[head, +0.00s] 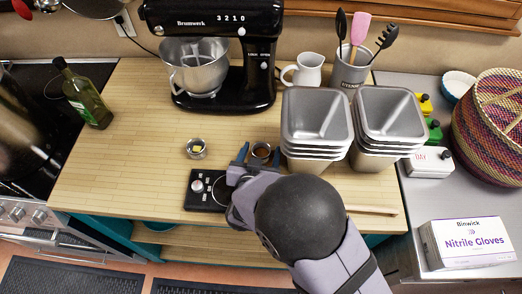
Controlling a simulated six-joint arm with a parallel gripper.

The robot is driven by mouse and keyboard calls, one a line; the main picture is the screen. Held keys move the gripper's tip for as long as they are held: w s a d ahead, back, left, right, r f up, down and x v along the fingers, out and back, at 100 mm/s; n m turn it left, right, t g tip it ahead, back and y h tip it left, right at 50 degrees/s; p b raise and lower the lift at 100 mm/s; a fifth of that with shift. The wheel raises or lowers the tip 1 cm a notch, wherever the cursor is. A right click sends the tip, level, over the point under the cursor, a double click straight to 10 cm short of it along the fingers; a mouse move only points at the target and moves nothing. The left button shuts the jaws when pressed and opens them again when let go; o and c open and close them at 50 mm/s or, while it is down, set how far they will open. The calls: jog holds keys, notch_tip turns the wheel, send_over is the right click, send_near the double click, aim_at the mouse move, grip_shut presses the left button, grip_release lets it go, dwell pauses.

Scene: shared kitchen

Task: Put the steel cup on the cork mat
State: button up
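A small round metal cup (196,149) with something yellow in it stands on the wooden counter, left of my gripper. A second small round vessel (261,150), with a dark rim and brown inside, lies at my gripper. My gripper (260,156) has its blue fingers spread, one on each side of this vessel in the picture. I cannot tell whether they touch it. Which of the two is the steel cup is not certain. I cannot make out a cork mat; my arm covers part of the counter front.
A black scale-like device (205,190) is left of my gripper. Stacked steel pans (316,118) stand close on the right, with a second stack (388,115) beyond. A black stand mixer (226,85) is behind. The wooden counter (110,170) is clear at left. An oil bottle (84,98) stands near the stove.

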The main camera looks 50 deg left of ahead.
jog(key=shift+r, duration=0.1)
jog(key=shift+r, duration=0.15)
jog(key=b+v, duration=0.1)
jog(key=v, duration=1.1)
jog(key=shift+b, duration=0.3)
